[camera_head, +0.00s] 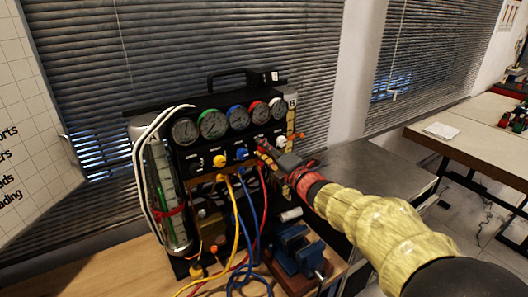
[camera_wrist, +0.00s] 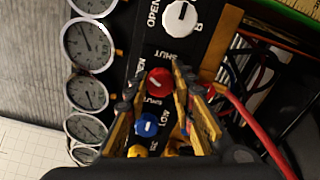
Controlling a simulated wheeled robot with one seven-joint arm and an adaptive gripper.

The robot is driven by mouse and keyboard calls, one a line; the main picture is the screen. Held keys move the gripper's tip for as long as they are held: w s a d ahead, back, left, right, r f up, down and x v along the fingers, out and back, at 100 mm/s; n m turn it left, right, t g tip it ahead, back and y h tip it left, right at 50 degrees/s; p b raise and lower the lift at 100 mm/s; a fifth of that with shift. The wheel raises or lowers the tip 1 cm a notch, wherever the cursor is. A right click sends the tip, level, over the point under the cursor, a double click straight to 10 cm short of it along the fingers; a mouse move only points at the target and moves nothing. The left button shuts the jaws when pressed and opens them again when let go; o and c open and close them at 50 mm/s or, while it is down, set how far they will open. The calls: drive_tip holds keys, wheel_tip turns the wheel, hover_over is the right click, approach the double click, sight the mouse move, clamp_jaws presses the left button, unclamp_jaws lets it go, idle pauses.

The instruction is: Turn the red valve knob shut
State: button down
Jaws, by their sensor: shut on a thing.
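The red valve knob (camera_wrist: 158,82) sits on the black panel of the gauge rig (camera_wrist: 135,50), in a row of knobs. It is between the two fingertips of my gripper (camera_wrist: 160,72) in the wrist view, and the gripper is shut on it. The white mark on the knob's face is small and its exact angle is hard to read. A "SHUT" label is printed beside it. In the head view my gripper (camera_head: 268,149) reaches the rig's front from the right and largely hides the red knob.
A blue knob (camera_wrist: 146,125) and a white knob (camera_wrist: 180,16) flank the red one closely. Round gauges (camera_head: 213,124) line the panel above. Yellow, blue and red hoses (camera_head: 238,215) hang in front. A blue vise (camera_head: 296,245) stands below my arm.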

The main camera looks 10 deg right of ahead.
drive_tip(key=m, duration=0.6)
drive_tip(key=shift+m+p, duration=0.3)
drive_tip(key=shift+p, duration=0.05)
drive_tip(key=m+p, duration=0.1)
drive_tip(key=m, duration=0.3)
drive_tip(key=shift+m, duration=0.3)
drive_tip(key=shift+f+m+p, duration=0.15)
drive_tip(key=shift+m+p, duration=0.35)
drive_tip(key=shift+m, duration=0.2)
drive_tip(key=c, duration=1.5)
unclamp_jaws()
drive_tip(key=v, duration=1.2)
